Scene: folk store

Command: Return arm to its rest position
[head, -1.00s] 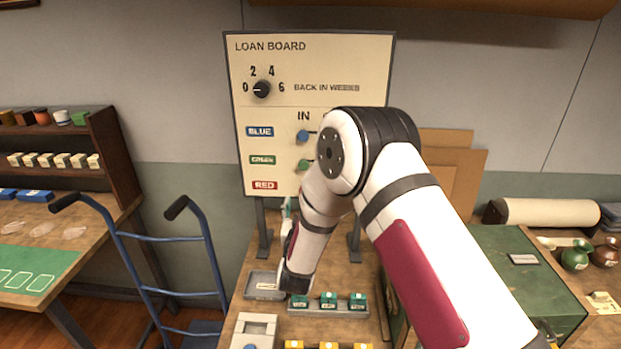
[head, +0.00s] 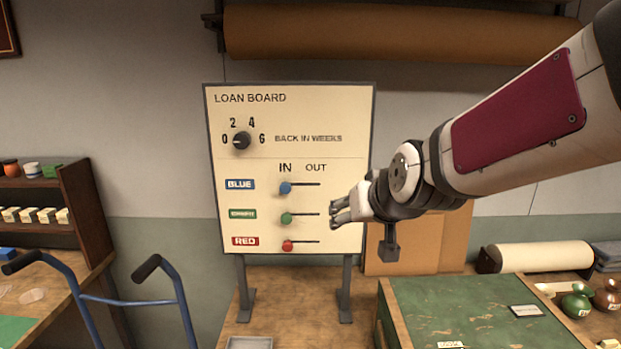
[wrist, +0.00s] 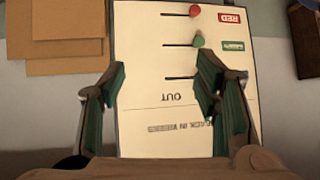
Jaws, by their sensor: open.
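My gripper (head: 342,213) is raised in front of the right edge of the loan board (head: 230,110), on my arm that reaches in from the upper right. In the wrist view its two fingers (wrist: 163,75) are spread wide with nothing between them. The board appears upside down behind them there. The blue knob (head: 285,188), green knob (head: 286,218) and red knob (head: 287,245) are at the left, IN end of their slots. The dial (head: 241,140) appears to point toward 0. In the wrist view a finger covers the blue row.
A green-topped cabinet (head: 470,305) stands at the lower right, with green and brown jugs beside it. Cardboard sheets (head: 440,240) lean behind my gripper. A blue hand truck (head: 130,302) is at the lower left. A brown roll (head: 400,35) hangs above the board.

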